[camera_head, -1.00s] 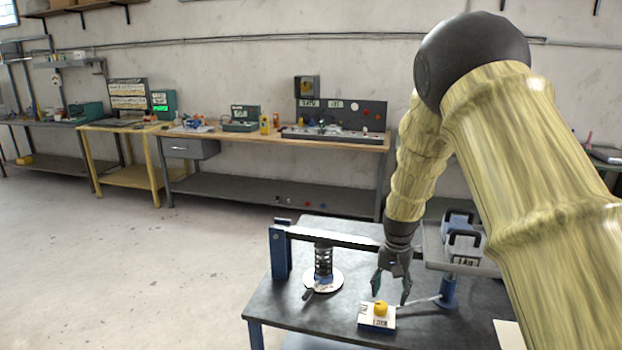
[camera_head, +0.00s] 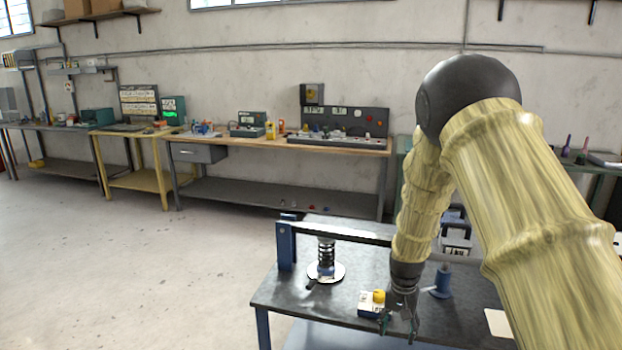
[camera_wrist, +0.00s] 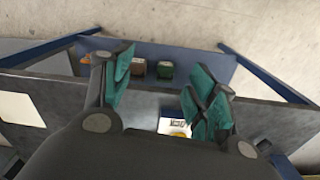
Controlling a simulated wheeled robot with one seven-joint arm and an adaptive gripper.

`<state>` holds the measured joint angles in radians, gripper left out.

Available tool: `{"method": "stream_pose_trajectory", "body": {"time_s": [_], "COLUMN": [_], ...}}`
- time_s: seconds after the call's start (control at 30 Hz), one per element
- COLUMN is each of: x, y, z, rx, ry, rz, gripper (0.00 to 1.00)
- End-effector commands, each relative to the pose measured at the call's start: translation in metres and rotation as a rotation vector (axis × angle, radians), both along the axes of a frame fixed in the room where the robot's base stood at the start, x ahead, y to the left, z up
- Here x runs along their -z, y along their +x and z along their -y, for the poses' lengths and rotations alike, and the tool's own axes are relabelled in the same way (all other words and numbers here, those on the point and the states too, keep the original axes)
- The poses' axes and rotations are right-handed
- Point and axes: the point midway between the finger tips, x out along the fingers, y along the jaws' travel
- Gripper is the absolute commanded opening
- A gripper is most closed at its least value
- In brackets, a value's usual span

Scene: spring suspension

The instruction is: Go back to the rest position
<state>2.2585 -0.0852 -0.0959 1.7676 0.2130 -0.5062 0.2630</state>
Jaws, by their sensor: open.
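My gripper (camera_head: 400,322) is in the head view at the front of the dark work table, pointing down, just right of the white block with the yellow knob (camera_head: 378,297). In the wrist view my gripper (camera_wrist: 165,85) has its teal-padded fingers spread wide with nothing held between them. The white block (camera_wrist: 176,126) shows there partly hidden behind the right finger. The black spring (camera_head: 326,252) stands upright on its round white base, left of my gripper and apart from it.
The dark table (camera_head: 290,292) carries a raised bar on a blue post (camera_head: 286,245), a blue cylinder (camera_head: 442,282) and black-handled weights (camera_head: 456,238), partly hidden by my arm. A long workbench (camera_head: 250,142) stands along the wall. The floor at left is clear.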

Motion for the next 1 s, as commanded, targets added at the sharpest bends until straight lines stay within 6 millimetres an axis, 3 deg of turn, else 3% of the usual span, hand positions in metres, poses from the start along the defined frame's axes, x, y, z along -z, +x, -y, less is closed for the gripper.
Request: {"method": "stream_pose_trajectory", "body": {"time_s": [0.17, 0.27, 0.4, 0.6, 0.8, 0.9, 1.0], "x": [0.049, 0.084, 0.139, 0.199, 0.233, 0.237, 0.236], "y": [-0.036, -0.067, -0.127, -0.226, -0.335, -0.383, -0.417], "z": [0.006, 0.011, 0.015, 0.015, 0.006, 0.001, -0.005], "rx": [-0.032, -0.059, -0.118, -0.209, -0.307, -0.350, -0.379], "ry": [-0.014, -0.022, -0.033, -0.033, -0.012, 0.005, 0.018], "rz": [-0.012, -0.018, -0.024, -0.029, -0.027, -0.023, -0.015], "gripper": [0.58, 0.58, 0.58, 0.58, 0.58, 0.58, 0.58]}}
